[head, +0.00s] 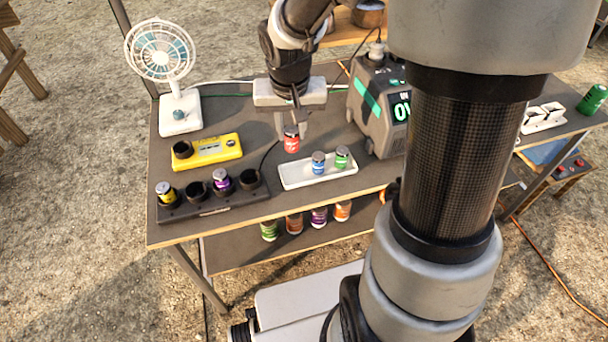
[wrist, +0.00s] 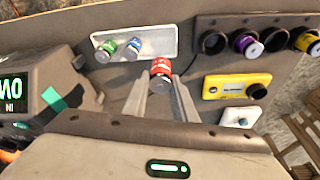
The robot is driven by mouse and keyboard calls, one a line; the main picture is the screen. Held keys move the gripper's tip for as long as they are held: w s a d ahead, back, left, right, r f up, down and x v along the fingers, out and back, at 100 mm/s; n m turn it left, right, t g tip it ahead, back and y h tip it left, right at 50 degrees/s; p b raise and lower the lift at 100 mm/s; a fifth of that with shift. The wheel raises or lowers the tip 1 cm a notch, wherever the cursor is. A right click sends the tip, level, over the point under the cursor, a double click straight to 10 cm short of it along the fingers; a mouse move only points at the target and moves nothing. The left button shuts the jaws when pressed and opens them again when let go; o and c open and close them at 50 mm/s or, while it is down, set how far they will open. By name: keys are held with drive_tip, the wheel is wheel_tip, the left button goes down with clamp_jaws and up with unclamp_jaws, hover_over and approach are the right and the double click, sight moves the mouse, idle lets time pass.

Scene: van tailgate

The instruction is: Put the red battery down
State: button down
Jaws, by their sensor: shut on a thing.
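The red battery (head: 291,141) is upright between the fingers of my gripper (head: 291,128), behind the white tray (head: 290,182). It also shows in the wrist view (wrist: 161,68) at the fingertips. My gripper is shut on it. I cannot tell whether its base touches the table. The white tray holds a blue battery (head: 318,163) and a green battery (head: 342,158), with bare room at its left end. A black charger rack (head: 213,208) at the front left holds a yellow battery (head: 166,194) and a purple battery (head: 221,181); its other two sockets look empty.
A yellow device (head: 208,152) with one dark socket lies left of my gripper. A white fan (head: 160,60) stands at the back left. A grey power unit (head: 378,105) stands close on the right. Several batteries (head: 294,223) stand on the lower shelf.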

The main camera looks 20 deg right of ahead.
sight(318, 158)
drive_tip(key=shift+s+d+f, duration=0.1)
drive_tip(key=shift+d+f, duration=0.05)
drive_tip(key=shift+f, duration=0.05)
wheel_tip(318, 158, down, 10)
drive_tip(key=b, duration=0.3)
drive_tip(key=shift+r+b, duration=0.2)
drive_tip(key=shift+b, duration=0.1)
drive_tip(key=shift+f, duration=0.2)
drive_tip(key=c, duration=1.4)
unclamp_jaws()
drive_tip(key=shift+c, duration=0.2)
